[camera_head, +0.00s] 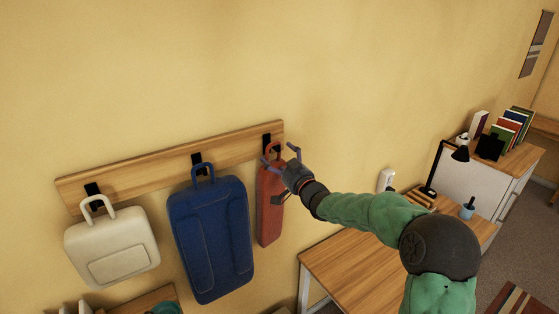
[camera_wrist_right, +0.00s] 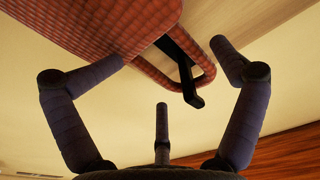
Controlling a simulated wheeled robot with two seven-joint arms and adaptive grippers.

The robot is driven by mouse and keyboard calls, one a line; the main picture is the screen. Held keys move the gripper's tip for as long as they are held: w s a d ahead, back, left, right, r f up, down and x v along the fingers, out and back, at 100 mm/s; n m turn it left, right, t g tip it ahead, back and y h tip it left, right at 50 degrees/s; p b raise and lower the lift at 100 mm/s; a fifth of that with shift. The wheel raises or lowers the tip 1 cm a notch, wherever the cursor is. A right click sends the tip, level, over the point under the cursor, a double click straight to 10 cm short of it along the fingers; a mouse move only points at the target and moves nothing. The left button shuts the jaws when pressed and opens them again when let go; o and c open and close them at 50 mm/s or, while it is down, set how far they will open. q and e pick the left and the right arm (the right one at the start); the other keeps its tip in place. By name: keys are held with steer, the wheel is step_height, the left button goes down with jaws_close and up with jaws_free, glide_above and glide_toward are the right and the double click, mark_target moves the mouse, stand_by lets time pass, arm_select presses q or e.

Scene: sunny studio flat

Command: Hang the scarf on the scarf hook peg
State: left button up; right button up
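The red scarf (camera_head: 269,208), a long flat piece with a loop at its top, hangs against the wall below the right black hook peg (camera_head: 267,141). In the right wrist view, the scarf's textured red body (camera_wrist_right: 95,22) fills the upper left. The black peg (camera_wrist_right: 181,66) appears to pass through its loop, with the peg's tip showing in front of the loop's edge. My right gripper (camera_head: 280,154) is beside the top of the scarf. Its fingers (camera_wrist_right: 170,55) are spread apart on either side of the loop, with nothing clamped between them. My left gripper is out of view.
A wooden rail (camera_head: 140,178) carries the pegs. A blue bag (camera_head: 211,240) hangs on the middle peg and a cream bag (camera_head: 112,247) on the left one. A wooden desk (camera_head: 345,268) stands below right, with a lamp (camera_head: 459,154) behind it. Wall space above the rail is clear.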

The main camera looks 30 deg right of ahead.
steer(key=shift+s, duration=0.1)
stand_by(0.5)
steer(key=s+f, duration=0.1)
steer(key=s, duration=1)
steer(key=shift+s+d, duration=0.2)
steer(key=shift+s, duration=0.2)
steer(key=s+a+f+m+g+y+b, duration=0.1)
steer(key=a+f+g+b, duration=0.3)
steer(key=f, duration=0.9)
steer(key=s+a+f+g, duration=0.15)
steer(key=a+f, duration=0.35)
steer(key=f, duration=0.8)
steer(key=a+f+m+g+y+b, duration=0.1)
steer(key=a+f+g+b, duration=0.3)
steer(key=f, duration=1)
steer(key=s+a+f+n+g+b, duration=0.1)
steer(key=s+a+f+g, duration=0.3)
steer(key=s+a+f, duration=0.4)
steer(key=s+a+f+g+y+b, duration=0.1)
steer(key=s+a+f+g, duration=0.4)
steer(key=s+f, duration=1)
steer(key=s+a+b, duration=0.1)
steer(key=a, duration=0.1)
steer(key=shift+a+f+n, duration=0.4)
